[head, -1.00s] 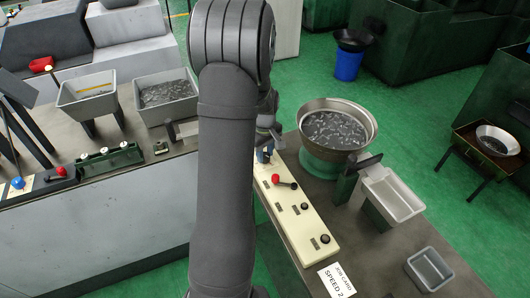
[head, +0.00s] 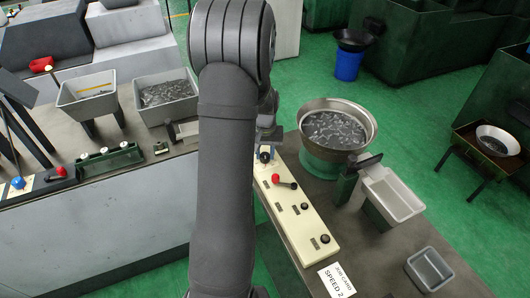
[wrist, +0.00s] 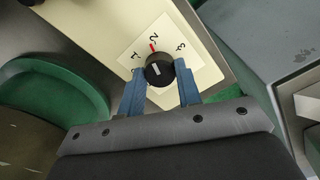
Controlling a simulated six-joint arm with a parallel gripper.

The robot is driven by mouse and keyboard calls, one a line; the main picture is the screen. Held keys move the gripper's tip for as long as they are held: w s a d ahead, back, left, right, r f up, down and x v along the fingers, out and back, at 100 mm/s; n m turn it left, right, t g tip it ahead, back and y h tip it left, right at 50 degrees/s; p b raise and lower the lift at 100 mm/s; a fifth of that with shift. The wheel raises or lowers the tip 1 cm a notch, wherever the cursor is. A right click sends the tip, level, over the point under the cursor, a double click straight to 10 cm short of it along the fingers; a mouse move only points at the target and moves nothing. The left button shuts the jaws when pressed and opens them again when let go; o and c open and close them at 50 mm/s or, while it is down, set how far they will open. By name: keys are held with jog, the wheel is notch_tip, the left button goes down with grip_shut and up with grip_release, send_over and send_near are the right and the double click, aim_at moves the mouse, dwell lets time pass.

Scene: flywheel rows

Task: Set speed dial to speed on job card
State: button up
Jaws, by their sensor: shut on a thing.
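The black speed dial (wrist: 158,74) sits on a white plate marked 1, 2 and 3 in the wrist view. The red pointer line is at the 2, and a pale line shows on the knob. My gripper (wrist: 160,82) has its blue fingers on both sides of the dial, shut on it. In the head view the dial (head: 265,156) is at the far end of the cream panel (head: 288,222), partly hidden by my gripper (head: 268,150). The job card (head: 338,281) at the panel's near end reads SPEED 2.
A red-handled lever (head: 284,181) and several black knobs stand along the panel. A metal bowl of parts (head: 336,130) on a green base is to the right. A pale chute tray (head: 393,194) and a grey bin (head: 429,269) are further right.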

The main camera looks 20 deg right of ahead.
jog(key=shift+m, duration=0.9)
jog(key=o, duration=1)
notch_tip(320, 180, up, 17)
jog(key=shift+r, duration=0.2)
jog(key=shift+f, duration=0.1)
notch_tip(320, 180, down, 17)
jog(key=shift+f, duration=0.15)
dwell(0.4)
